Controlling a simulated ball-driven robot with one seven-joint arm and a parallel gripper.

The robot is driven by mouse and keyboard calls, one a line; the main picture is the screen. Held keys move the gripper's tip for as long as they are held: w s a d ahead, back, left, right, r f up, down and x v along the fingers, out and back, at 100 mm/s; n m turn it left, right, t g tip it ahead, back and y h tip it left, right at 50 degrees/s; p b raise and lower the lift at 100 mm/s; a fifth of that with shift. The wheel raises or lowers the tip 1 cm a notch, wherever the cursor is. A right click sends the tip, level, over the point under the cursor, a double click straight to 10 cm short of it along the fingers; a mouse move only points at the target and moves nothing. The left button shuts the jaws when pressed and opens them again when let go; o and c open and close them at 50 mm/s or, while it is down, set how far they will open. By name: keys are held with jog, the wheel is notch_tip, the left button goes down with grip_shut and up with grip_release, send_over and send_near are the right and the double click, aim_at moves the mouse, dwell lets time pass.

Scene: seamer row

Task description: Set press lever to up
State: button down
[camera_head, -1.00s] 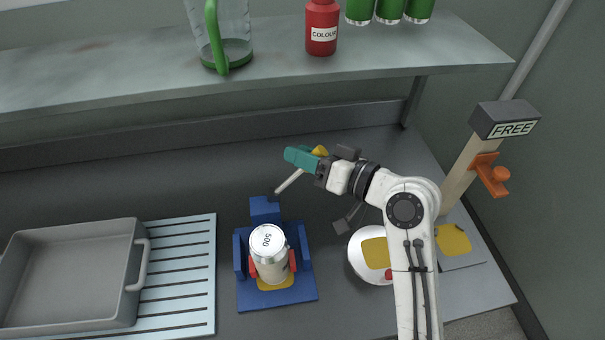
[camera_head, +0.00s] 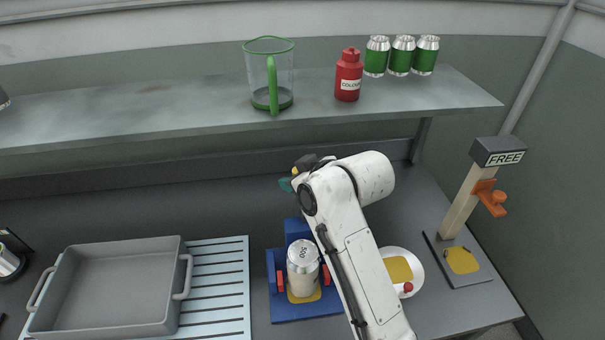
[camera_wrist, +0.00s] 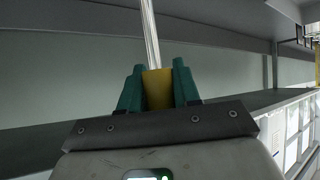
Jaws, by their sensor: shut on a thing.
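The blue press (camera_head: 297,230) stands on the bench with a silver can (camera_head: 302,258) marked 500 upright in it, between red pads. The lever's yellow grip (camera_head: 294,171) shows above and behind the press. My gripper (camera_head: 286,184) is there, its teal fingers partly hidden behind my arm. In the wrist view my gripper (camera_wrist: 158,88) is shut on the yellow grip (camera_wrist: 158,90), with the bright metal lever rod (camera_wrist: 150,35) running away from it. The rod is hidden in the head view, so its tilt is hard to tell.
A shelf (camera_head: 200,105) hangs above with a jug (camera_head: 285,75), a red bottle (camera_head: 348,78) and green cans. A grey tray (camera_head: 110,285) lies left.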

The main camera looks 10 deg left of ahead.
jog(key=shift+s+a+f+h, duration=0.15)
jog(key=shift+a+h, duration=0.15)
jog(key=shift+a, duration=0.15)
jog(key=shift+n, duration=0.3)
jog(key=c, duration=0.9)
grip_release()
jog(key=shift+a, duration=0.1)
jog(key=b+v, duration=0.1)
jog(key=v, duration=0.9)
jog(key=shift+s+d+r, duration=0.25)
